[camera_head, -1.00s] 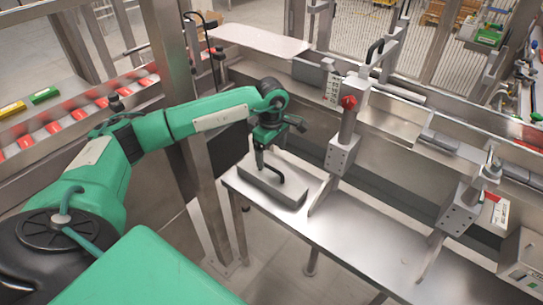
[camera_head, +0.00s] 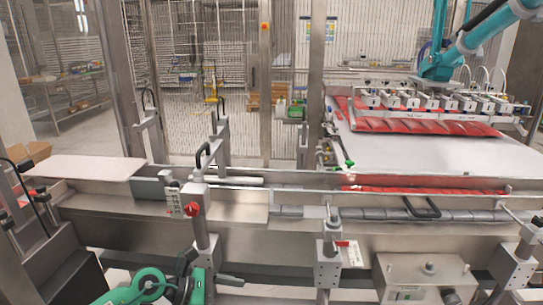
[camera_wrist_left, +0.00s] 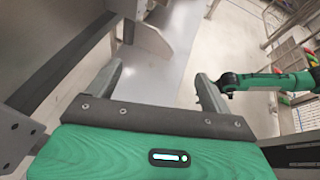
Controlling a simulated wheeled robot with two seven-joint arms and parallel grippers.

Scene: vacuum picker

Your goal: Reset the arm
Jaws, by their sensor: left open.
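My left arm is green and shows at the bottom left of the head view, cut off by the lower edge. Its gripper's fingers are not clear there. In the left wrist view my left gripper (camera_wrist_left: 157,88) is open, its two grey fingers wide apart with nothing between them. Pale floor and a grey metal surface show beyond the fingers. Another green arm with a dark end shows at the right of the left wrist view. I cannot make out a gripper on it.
A steel conveyor frame (camera_head: 236,237) crosses the head view. Upright posts with a red knob (camera_head: 192,209) and clamps stand close to my arm. A teal picker arm (camera_head: 480,38) with a suction-cup bar hangs over red packs (camera_head: 425,126) at the right.

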